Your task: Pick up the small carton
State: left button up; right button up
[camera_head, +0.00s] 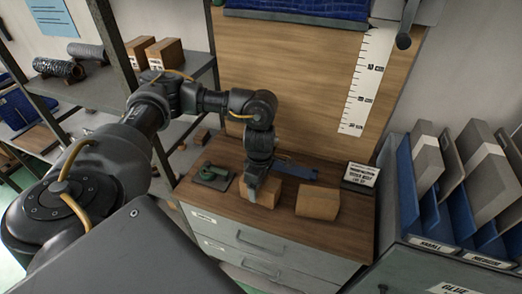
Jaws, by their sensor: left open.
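Two brown cartons are on the wooden top of a drawer cabinet (345,222). One carton (267,193) is directly at my left gripper (254,190), which partly hides it. The other carton (317,202) lies to its right, clear of the gripper. They look similar in size here, so I cannot tell which is the small one. My left gripper points down and is open, with its fingers at the left carton. I cannot tell whether they touch it. My right gripper is out of view.
A bin with blue dividers (408,185) stands further right. Shelving (118,70) is at the left.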

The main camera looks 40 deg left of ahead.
pick_arm(q)
jog(key=shift+d+f, duration=0.1)
jog(key=shift+f, duration=1.65)
jog(key=c, duration=1.2)
